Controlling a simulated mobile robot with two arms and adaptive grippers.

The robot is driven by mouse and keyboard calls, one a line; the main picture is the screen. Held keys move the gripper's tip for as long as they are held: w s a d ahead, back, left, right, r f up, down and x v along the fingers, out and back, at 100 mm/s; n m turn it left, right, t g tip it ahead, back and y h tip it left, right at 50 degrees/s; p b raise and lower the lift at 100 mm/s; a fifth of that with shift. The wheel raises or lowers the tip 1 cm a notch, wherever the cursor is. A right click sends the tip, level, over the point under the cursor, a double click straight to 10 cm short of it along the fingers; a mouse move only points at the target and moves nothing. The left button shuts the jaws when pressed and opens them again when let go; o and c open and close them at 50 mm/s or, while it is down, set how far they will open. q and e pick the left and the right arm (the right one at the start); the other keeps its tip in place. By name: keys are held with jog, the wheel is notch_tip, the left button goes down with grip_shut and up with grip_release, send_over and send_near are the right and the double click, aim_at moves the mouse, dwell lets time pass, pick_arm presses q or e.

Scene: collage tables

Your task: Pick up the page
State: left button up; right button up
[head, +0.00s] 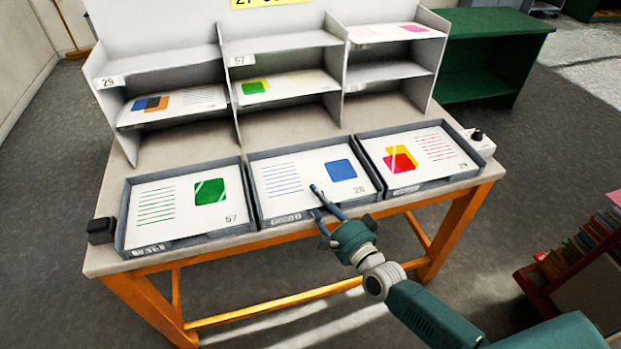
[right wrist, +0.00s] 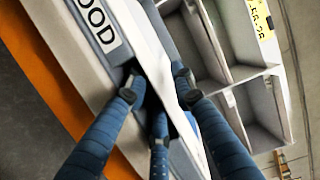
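A white page with blue text lines and a blue square (head: 282,172) lies in the middle tray (head: 372,170). Pages with a green square (head: 168,207) and with red and yellow shapes (head: 425,148) lie in the left and right trays. My right gripper (head: 316,202) is at the middle tray's front edge, its fingers over the rim and the page's near edge. In the right wrist view the fingers (right wrist: 157,88) stand apart around the tray's front edge; whether they touch the page is unclear. My left gripper is not in view.
A grey shelf unit (head: 238,102) with more pages stands behind the trays. A black box (head: 101,230) sits at the table's left end, a white box with a black knob (head: 479,142) at its right. A bookcase (head: 578,250) stands at right.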

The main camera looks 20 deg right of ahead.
grip_shut()
jog(key=shift+r, duration=0.1)
